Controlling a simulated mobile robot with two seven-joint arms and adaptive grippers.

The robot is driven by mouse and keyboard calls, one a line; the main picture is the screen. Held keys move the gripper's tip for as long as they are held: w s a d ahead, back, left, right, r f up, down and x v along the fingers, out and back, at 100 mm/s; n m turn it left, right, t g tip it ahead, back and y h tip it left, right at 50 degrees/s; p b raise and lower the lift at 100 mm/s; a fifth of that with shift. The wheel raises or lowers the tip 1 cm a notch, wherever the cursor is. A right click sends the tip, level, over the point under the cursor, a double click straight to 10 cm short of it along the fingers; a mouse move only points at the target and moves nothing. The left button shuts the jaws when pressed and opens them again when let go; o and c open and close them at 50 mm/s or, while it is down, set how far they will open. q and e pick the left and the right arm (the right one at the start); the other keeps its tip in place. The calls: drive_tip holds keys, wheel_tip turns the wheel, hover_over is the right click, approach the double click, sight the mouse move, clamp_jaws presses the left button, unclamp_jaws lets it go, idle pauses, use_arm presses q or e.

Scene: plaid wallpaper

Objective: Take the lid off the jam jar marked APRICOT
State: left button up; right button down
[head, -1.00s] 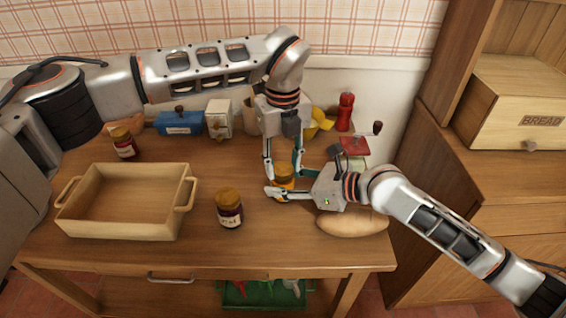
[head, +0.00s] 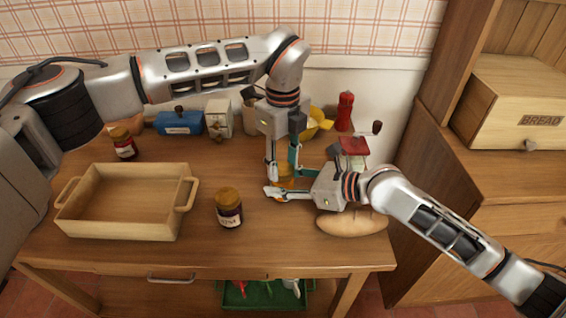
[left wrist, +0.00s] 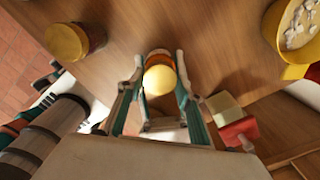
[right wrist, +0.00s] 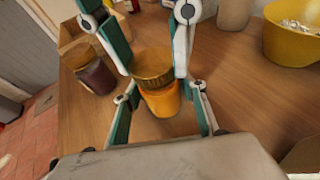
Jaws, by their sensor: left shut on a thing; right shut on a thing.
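An orange-filled jar (right wrist: 162,100) with a gold lid (right wrist: 152,67) stands on the table; I cannot read its label. The jar also shows partly, between my grippers, in the head view (head: 284,184). My left gripper (head: 281,173) comes down from above and is shut on the lid, which also shows between its fingers in the left wrist view (left wrist: 160,80). My right gripper (head: 279,191) reaches in from the right, low down, and is shut on the jar's body. The lid sits at the jar's top; I cannot tell whether it is loose.
A dark jar (head: 228,212) stands to the left, and another dark jar (head: 123,146) farther back left. A wooden tray (head: 127,233) fills the left of the table. A bread loaf (head: 352,222) lies below my right wrist. A yellow bowl (right wrist: 291,40) and a red grinder (head: 345,111) stand behind.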

sight(283, 168)
use_arm(q)
drive_tip(key=shift+r, duration=0.15)
drive_tip(key=shift+r, duration=0.95)
drive_tip(key=shift+r, duration=0.1)
drive_tip(key=shift+r, duration=1.9)
use_arm(e)
drive_tip(key=c, duration=1.2)
unclamp_jaws()
drive_tip(key=shift+o, duration=0.2)
drive_tip(key=v, duration=1.2)
drive_tip(key=shift+s+f, duration=0.1)
